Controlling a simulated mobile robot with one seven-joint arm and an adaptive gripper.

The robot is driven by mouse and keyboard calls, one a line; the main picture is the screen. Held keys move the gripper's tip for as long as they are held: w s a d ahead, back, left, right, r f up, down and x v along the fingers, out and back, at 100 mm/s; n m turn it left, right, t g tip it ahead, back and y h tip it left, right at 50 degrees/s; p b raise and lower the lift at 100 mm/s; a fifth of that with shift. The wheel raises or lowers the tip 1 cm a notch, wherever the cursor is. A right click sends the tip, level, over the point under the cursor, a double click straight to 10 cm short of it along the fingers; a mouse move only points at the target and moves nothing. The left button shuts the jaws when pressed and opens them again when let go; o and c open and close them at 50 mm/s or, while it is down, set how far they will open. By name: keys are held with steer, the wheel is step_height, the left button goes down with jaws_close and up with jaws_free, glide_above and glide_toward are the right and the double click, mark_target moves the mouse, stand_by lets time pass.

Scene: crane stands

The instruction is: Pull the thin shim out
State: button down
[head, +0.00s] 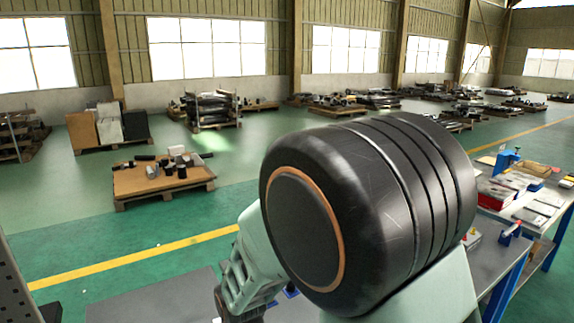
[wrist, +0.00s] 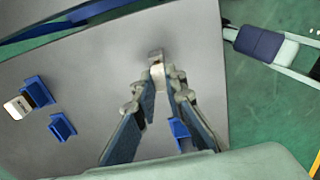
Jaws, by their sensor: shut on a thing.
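In the wrist view my gripper (wrist: 160,82) reaches over a grey table top (wrist: 95,75). Its two fingers converge at the tips and are shut on a small, pale metal piece (wrist: 156,57), which I take to be the thin shim. The piece sticks out a little beyond the fingertips; the rest of it is hidden between them. I cannot tell whether it touches the table or anything beneath it. In the head view my own arm hides the gripper and the piece.
Blue holders (wrist: 36,91) and (wrist: 62,127) stand at the left of the table, with a silver block (wrist: 18,107) beside the first. Another blue part (wrist: 180,131) shows between my fingers. Green floor (wrist: 255,100) lies past the right edge. A cluttered workbench (head: 525,212) stands right.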

steer(key=shift+r, duration=0.2)
steer(key=shift+r+p, duration=2.3)
steer(key=shift+r, duration=0.7)
